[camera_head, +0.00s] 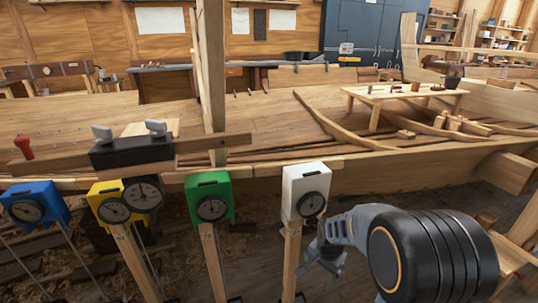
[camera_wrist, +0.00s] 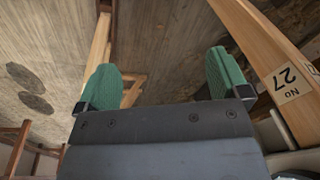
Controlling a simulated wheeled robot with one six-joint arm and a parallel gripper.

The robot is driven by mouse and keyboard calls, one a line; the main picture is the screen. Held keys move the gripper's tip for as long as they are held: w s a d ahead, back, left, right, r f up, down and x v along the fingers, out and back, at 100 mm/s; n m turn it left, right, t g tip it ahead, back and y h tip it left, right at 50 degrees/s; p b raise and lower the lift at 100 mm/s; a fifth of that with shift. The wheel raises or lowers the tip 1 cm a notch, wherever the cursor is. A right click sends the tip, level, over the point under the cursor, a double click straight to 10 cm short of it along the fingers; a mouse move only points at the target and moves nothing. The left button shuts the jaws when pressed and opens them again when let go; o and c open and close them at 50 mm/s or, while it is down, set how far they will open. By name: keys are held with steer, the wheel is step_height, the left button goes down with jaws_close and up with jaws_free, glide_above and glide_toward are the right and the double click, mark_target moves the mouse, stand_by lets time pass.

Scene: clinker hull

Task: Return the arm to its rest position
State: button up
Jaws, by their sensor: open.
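My gripper (camera_wrist: 163,82) shows in the wrist view with its two green-padded fingers set wide apart and nothing between them. In the head view my arm reaches in from the lower right, with a large black joint in front. My gripper (camera_head: 322,258) is low there, just right of the post under the white gauge box (camera_head: 306,191), and is partly hidden by my arm. Whether it touches the post cannot be told.
Blue (camera_head: 35,204), yellow (camera_head: 122,205) and green (camera_head: 209,198) gauge boxes line the hull's near edge. A wooden hull (camera_head: 270,120) spans the middle, with a small table (camera_head: 400,93) in it. The wrist view shows a numbered plank (camera_wrist: 270,55) close on the right.

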steer(key=s+r+n+t+p, duration=0.1)
steer(key=s+r+n+p, duration=0.3)
steer(key=r, duration=1.1)
steer(key=s+r+n+p, duration=0.5)
steer(key=s+r+p, duration=0.4)
steer(key=r, duration=0.6)
steer(key=shift+s+t, duration=0.4)
steer(key=shift+s, duration=0.7)
